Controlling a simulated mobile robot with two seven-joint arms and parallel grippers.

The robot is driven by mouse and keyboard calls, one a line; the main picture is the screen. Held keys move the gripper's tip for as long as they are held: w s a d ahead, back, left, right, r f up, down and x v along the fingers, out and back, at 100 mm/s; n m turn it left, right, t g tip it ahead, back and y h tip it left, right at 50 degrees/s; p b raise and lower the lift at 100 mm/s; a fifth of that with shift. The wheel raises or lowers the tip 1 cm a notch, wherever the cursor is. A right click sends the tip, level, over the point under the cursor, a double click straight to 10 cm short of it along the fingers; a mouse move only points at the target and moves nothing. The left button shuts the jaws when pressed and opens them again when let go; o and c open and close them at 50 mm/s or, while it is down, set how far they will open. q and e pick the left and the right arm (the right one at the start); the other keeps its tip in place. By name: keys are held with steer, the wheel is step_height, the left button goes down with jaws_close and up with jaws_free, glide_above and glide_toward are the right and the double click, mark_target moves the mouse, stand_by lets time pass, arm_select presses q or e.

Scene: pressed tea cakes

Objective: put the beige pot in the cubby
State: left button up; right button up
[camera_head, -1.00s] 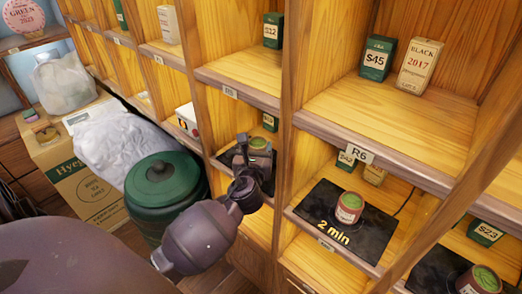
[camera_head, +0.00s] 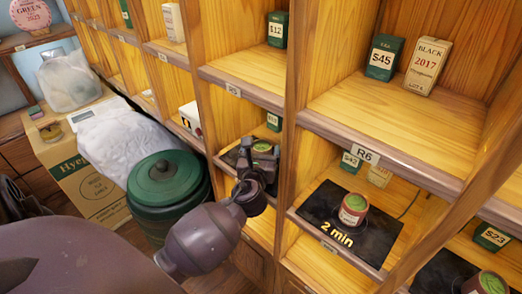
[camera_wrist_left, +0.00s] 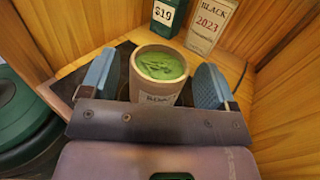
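A beige pot (camera_wrist_left: 160,90) with green leaf on top and a partly hidden label stands upright in a cubby. It also shows in the head view (camera_head: 262,148), partly covered by my gripper. My left gripper (camera_wrist_left: 155,82) is open, with one blue-grey finger on each side of this pot and a gap on both sides. In the head view the left gripper (camera_head: 260,158) reaches into the cubby below the middle shelf. A similar pot with a reddish label (camera_head: 353,207) stands on a black "2 min" mat (camera_head: 385,237) in the cubby under label R6 (camera_head: 365,155). My right gripper is out of view.
A green box marked $19 (camera_wrist_left: 166,15) and a beige "BLACK 2023" box (camera_wrist_left: 209,22) stand behind the pot. Wooden cubby walls (camera_wrist_left: 285,95) flank it. A green lidded drum (camera_head: 168,195) stands left of my arm. Another pot (camera_head: 487,283) sits at lower right.

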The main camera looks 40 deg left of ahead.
arm_select(q)
steer(key=shift+r, duration=0.5)
steer(key=shift+s+d+r, duration=0.15)
steer(key=shift+s+r, duration=0.05)
steer(key=shift+s, duration=0.1)
steer(key=p+v, duration=0.1)
steer(key=v, duration=0.9)
steer(key=s+d+f+n+g+h, duration=0.1)
steer(key=s+f+n+h, duration=0.2)
steer(key=s+f+n, duration=0.2)
steer(key=s+d+f+n+g+h, duration=0.2)
steer(key=s+f+n, duration=0.3)
steer(key=n, duration=0.9)
steer(key=s+d+f+n+g+h, duration=0.2)
steer(key=s+f+n+h, duration=0.2)
steer(key=s+n, duration=0.6)
steer(key=shift+s+f, duration=0.15)
steer(key=shift+f, duration=0.4)
steer(key=shift+s+f, duration=0.2)
steer(key=shift+f, duration=0.3)
steer(key=shift+a, duration=0.1)
